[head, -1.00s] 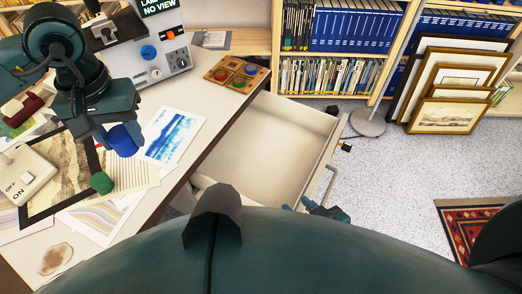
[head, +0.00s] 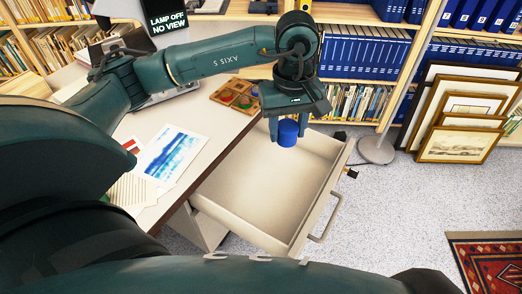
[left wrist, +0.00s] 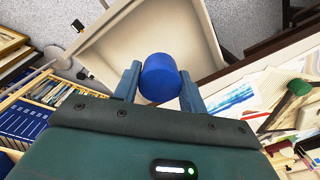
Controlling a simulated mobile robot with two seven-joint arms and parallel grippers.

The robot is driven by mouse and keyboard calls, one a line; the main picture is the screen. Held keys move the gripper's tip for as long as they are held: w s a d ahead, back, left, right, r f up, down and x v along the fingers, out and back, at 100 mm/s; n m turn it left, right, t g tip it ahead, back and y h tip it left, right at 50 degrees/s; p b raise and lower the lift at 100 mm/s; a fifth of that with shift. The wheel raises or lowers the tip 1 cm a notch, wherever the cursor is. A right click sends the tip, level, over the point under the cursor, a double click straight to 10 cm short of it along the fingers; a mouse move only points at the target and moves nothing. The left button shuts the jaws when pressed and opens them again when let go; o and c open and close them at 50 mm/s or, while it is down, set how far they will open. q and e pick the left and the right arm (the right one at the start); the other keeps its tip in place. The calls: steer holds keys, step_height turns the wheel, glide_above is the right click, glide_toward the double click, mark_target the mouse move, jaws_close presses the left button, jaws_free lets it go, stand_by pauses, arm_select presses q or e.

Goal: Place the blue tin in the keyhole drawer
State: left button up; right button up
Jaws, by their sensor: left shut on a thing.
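The blue tin (head: 288,133) is held between the fingers of my left gripper (head: 288,123). The gripper is shut on it and hangs above the far part of the open drawer (head: 250,195). The drawer is pale, pulled out from the desk, and looks empty. My right gripper is not in view.
The desk top (head: 215,130) beside the drawer holds a wooden tray with coloured discs (head: 236,95) and a blue watercolour print (head: 172,155). A lamp base (head: 376,150) and framed prints (head: 462,140) stand on the floor to the right. A bookshelf (head: 365,75) is behind.

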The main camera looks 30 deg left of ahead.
arm_select(q)
step_height(320, 180, down, 5)
steer(key=w+n+b, duration=0.2)
steer(key=n, duration=0.4)
steer(key=n+b, duration=0.7)
steer(key=n, duration=1.8)
glide_above(270, 177)
steer(key=s+d, duration=0.1)
steer(key=s, duration=0.1)
step_height(270, 177, down, 16)
steer(key=shift+n, duration=0.3)
step_height(270, 177, down, 5)
steer(key=shift+s+f+b, duration=0.1)
steer(key=shift+b, duration=0.3)
steer(key=shift+f+b, duration=0.45)
steer(key=shift+f, duration=1.9)
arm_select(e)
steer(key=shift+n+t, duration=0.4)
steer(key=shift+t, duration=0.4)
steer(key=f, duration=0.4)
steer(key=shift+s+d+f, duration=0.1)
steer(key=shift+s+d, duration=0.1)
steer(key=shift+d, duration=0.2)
arm_select(q)
steer(key=o, duration=0.5)
steer(key=shift+f, duration=0.1)
steer(key=o, duration=0.5)
steer(key=shift+c, duration=0.2)
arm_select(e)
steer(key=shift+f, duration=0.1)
